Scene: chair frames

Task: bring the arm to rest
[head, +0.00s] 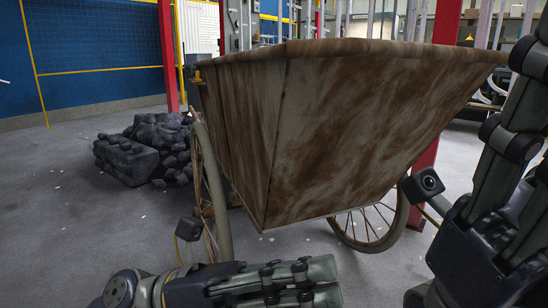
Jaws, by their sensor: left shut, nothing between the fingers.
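My left gripper (318,281) is at the bottom middle of the head view, pointing right. It is shut with nothing between its fingers, below and in front of a rusty cart (340,120). My right arm fills the right edge, and its gripper (525,100) points up there, partly cut off by the frame. I cannot tell whether it is open or shut. No held object shows at either gripper.
The rusty cart stands close ahead on spoked wheels, one wheel (368,222) at right. A heap of black lumps (150,150) lies on the floor at left. A red post (167,55) stands behind. Grey floor (60,220) is clear at left.

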